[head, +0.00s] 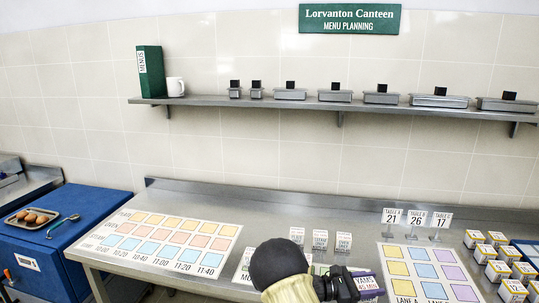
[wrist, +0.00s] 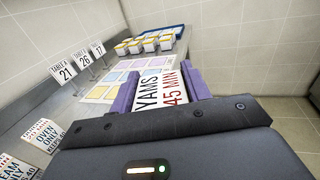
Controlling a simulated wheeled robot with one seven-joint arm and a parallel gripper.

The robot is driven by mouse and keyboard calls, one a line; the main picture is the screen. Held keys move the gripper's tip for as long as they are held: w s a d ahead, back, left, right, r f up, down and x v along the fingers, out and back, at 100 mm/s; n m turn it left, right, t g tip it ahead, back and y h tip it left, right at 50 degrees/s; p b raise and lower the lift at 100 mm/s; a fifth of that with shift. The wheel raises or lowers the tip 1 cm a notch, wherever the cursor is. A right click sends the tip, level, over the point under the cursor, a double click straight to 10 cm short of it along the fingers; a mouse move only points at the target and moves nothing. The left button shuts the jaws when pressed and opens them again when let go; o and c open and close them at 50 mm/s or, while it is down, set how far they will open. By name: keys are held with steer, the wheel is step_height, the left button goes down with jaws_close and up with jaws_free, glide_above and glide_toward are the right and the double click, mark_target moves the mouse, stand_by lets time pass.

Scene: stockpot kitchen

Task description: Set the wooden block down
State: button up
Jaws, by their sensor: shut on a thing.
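My gripper (head: 350,284) has purple fingers shut on a white-faced block lettered YAMS 45 MIN (head: 368,282). The block also shows in the wrist view (wrist: 175,88), between the two purple fingers, with its lettered face toward the camera. My dark arm and wrist cover part of the steel counter (head: 268,215) in the head view. The block is over the counter's front part, just left of the coloured lane chart (head: 407,270). I cannot tell whether its underside touches anything.
Several lettered blocks, one of them (head: 320,240), stand behind my gripper. Table-number signs (head: 415,222) stand at centre right. Several yellow-and-white boxes (head: 497,270) and a blue tray (head: 527,252) are at right. An oven-time chart (head: 165,242) lies at left.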

steer(key=a+f+n+t+y, duration=0.1)
steer(key=n+t, duration=0.1)
steer(key=t, duration=0.1)
steer(key=w+a+n+t+y, duration=0.1)
steer(key=n+t, duration=0.1)
steer(key=t, duration=0.1)
steer(key=a+f+n+t+y, duration=0.1)
steer(key=a+n+t, duration=0.1)
steer(key=shift+w+f+t+p, duration=0.25)
steer(key=shift+f+t+p, duration=0.1)
steer(key=shift+t, duration=0.05)
steer(key=s+a+f+n+t+y, duration=0.2)
steer(key=a+f+n+t+y, duration=0.2)
steer(key=f+n+y, duration=0.1)
steer(key=s+a+f+n+t+y+p, duration=0.1)
steer(key=s+a+f+n+t+y, duration=0.2)
steer(key=f+n+y, duration=0.3)
step_height(320, 180, down, 2)
steer(key=a+t+y, duration=0.1)
steer(key=y, duration=0.3)
steer(key=shift+a, duration=0.3)
steer(key=shift+w, duration=0.1)
steer(key=s+f, duration=0.4)
steer(key=f, duration=0.1)
steer(key=shift+s+f, duration=0.2)
steer(key=shift+f, duration=0.1)
steer(key=shift+r, duration=0.1)
